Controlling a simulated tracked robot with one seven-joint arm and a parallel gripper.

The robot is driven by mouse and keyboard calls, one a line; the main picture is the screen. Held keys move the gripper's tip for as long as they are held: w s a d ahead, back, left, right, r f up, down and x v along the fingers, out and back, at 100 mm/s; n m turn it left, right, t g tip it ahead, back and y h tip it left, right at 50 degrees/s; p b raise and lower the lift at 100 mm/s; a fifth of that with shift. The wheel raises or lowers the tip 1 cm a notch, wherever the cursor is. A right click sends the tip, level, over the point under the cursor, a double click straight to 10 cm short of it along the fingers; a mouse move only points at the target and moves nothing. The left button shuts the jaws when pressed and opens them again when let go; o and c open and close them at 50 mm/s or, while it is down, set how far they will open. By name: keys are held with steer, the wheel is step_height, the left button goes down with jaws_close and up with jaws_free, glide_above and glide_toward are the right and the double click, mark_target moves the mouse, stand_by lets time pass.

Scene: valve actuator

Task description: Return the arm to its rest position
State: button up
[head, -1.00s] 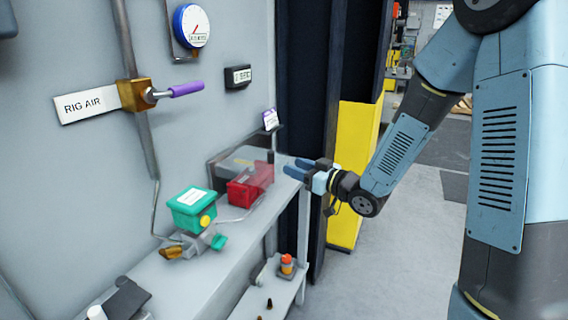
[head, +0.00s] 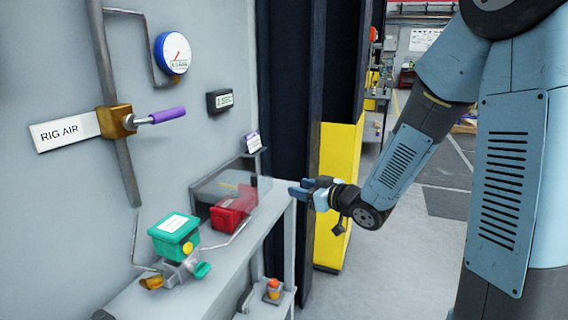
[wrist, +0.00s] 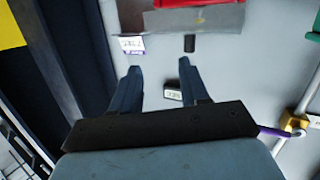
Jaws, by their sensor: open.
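My gripper (head: 300,189) is open at the right end of the bench in the head view, with its blue fingers pointing left toward the wall. Nothing shows between the fingers. My arm is stretched forward and reaches down to it from the upper right. In the wrist view my gripper (wrist: 161,84) shows two separated blue fingers. A small dark display box (wrist: 173,95) and a white label card (wrist: 131,44) appear beyond them.
A RIG AIR valve with a purple handle (head: 160,116) is on the wall. A dark post and yellow panel (head: 338,180) stand just behind my gripper.

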steer(key=s+d+r+m+g+h, duration=0.1)
steer(key=s+d+r+m+h, duration=0.25)
steer(key=d+h, duration=0.35)
steer(key=s+d+r+m+h, duration=0.3)
steer(key=s+d+r+h, duration=0.1)
steer(key=d, duration=0.4)
steer(key=s+d+r+m+g, duration=0.1)
steer(key=s+g, duration=0.1)
steer(key=s, duration=0.7)
steer(key=s+d+r+m+g, duration=0.1)
steer(key=s+m+g, duration=0.1)
steer(key=s, duration=0.8)
steer(key=shift+d+r+g, duration=0.3)
steer(key=shift+g, duration=0.3)
